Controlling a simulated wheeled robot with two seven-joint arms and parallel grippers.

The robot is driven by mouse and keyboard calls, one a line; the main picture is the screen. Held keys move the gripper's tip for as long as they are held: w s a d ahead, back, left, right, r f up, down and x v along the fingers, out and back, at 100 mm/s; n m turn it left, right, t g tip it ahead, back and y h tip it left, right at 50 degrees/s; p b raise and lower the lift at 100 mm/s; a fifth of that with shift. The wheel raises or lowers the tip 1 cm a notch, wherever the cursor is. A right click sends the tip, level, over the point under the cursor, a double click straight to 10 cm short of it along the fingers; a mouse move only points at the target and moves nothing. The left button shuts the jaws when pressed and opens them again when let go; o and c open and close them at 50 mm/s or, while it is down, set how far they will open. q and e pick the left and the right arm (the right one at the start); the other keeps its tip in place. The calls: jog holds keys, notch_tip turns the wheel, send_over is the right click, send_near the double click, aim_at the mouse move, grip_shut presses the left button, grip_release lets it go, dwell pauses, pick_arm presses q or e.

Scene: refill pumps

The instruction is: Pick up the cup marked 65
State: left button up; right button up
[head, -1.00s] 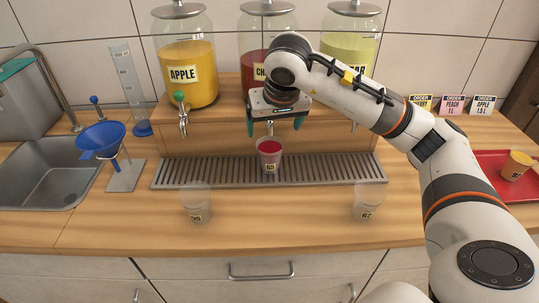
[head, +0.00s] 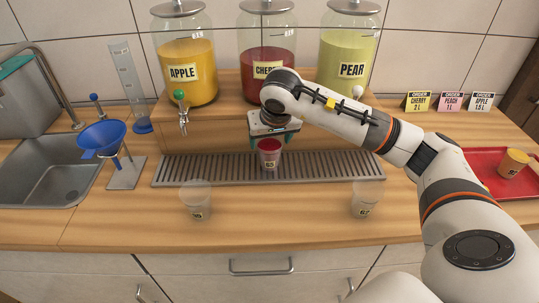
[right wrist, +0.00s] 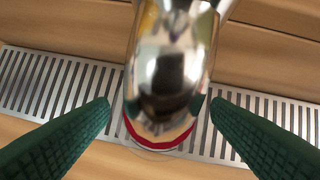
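The cup marked 65 (head: 268,156) holds red liquid and stands upright on the drip grate in the head view. In the right wrist view its red rim (right wrist: 160,140) shows partly behind the shiny metal spout (right wrist: 170,70). My right gripper (head: 272,141) is just above and around the cup's top in the head view. Its two green fingers are spread apart on either side of the cup in the right wrist view (right wrist: 158,108), with gaps to the rim. My left gripper is not in view.
The drip grate (head: 215,169) lies below the apple (head: 186,60), cherry (head: 262,40) and pear (head: 348,60) dispensers. Clear cups stand on the counter at front left (head: 196,201) and front right (head: 366,199).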

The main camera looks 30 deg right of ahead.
jog(key=c, duration=1.1)
jog(key=shift+c, duration=0.2)
jog(key=shift+r, duration=0.25)
